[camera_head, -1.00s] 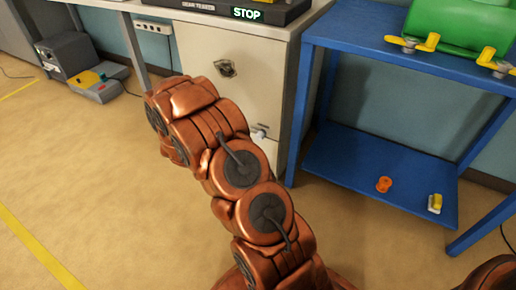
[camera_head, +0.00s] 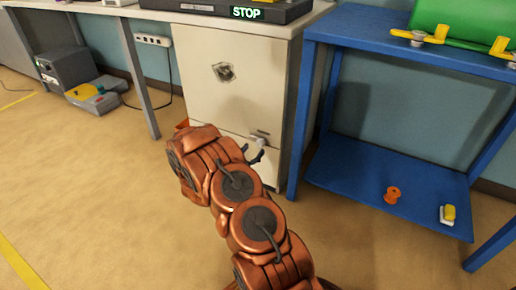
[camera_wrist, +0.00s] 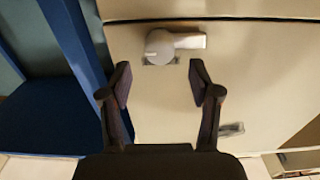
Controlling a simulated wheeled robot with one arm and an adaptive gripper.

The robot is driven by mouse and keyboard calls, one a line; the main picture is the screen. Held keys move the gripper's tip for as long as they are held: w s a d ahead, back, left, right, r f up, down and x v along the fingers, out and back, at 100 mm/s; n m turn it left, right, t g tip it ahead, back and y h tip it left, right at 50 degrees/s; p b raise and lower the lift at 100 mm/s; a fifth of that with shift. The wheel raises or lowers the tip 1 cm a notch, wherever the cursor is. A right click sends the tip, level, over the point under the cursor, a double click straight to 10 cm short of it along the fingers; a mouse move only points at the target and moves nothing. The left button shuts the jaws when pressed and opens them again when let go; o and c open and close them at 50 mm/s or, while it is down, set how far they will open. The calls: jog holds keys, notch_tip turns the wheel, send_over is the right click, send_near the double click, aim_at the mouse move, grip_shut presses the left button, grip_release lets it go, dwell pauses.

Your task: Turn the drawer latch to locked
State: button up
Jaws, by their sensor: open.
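The drawer latch (camera_wrist: 165,47) is a pale grey round knob with a short lever on the cream cabinet front. In the wrist view its lever points to the right, nearly level. In the head view the latch (camera_head: 261,143) shows small near the cabinet's right edge. My gripper (camera_wrist: 160,75) is open and empty, its two dark fingers spread just below the latch in the wrist view, with no contact visible. In the head view the gripper (camera_head: 253,157) is partly hidden behind my copper arm. The cream cabinet (camera_head: 207,88) has a seam across its front.
A blue table (camera_head: 400,45) stands close on the right; its leg and shelf also show in the wrist view (camera_wrist: 40,115). An orange spool (camera_head: 392,195) and a yellow-white block (camera_head: 447,214) lie on its lower shelf.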

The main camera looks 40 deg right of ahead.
aim_at(259, 145)
jog(key=shift+b+x, duration=0.75)
jog(key=shift+x, duration=1.5)
jog(key=shift+f, duration=0.1)
jog(key=c, duration=1.1)
jog(key=shift+c, duration=0.2)
